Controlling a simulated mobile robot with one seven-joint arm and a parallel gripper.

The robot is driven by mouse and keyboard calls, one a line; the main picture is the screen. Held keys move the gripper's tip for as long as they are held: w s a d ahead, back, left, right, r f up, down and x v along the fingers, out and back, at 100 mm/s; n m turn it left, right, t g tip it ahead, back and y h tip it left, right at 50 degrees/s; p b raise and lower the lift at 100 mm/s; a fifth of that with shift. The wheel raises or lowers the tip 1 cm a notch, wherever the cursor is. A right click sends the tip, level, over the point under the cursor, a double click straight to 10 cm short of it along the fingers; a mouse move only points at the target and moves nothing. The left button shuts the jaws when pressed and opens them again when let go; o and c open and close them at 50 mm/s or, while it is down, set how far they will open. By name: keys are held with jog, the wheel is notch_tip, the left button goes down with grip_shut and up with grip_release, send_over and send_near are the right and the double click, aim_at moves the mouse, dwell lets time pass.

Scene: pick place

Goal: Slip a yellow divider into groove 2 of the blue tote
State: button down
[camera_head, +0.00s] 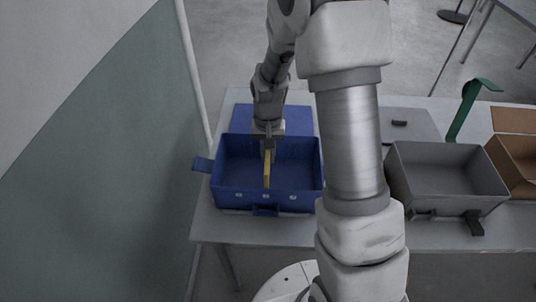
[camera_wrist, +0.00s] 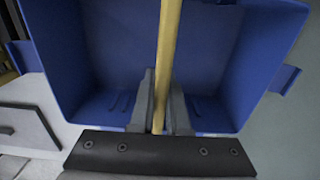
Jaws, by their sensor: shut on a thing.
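The blue tote (camera_head: 229,196) stands open on the table at the left, with a blue lid or panel behind it. It also shows in the wrist view (camera_wrist: 60,45), where its walls surround my gripper. The yellow divider (camera_head: 267,172) is a thin upright strip inside the tote's outline. In the wrist view the divider (camera_wrist: 168,45) runs edge-on from between my fingers to the top of the picture. My gripper (camera_head: 268,147) is shut on the divider over the middle of the tote; its fingers also show in the wrist view (camera_wrist: 160,105). The divider's lower edge and its groove cannot be made out.
A grey tote (camera_head: 440,190) stands on the table (camera_head: 255,226) right of my arm. A cardboard box (camera_head: 512,160) and a green bent piece (camera_head: 467,108) are at the far right. A pale post and wall (camera_head: 130,170) stand close to the blue tote's left.

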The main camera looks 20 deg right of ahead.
jog(key=shift+f+b, duration=1.05)
jog(key=shift+f, duration=0.3)
dwell(0.3)
jog(key=c, duration=0.8)
grip_release()
jog(key=shift+c, duration=0.2)
jog(key=shift+c, duration=1.3)
jog(key=shift+r, duration=0.1)
jog(key=shift+r+p, duration=2.85)
jog(key=shift+r, duration=1.05)
jog(key=shift+r, duration=0.1)
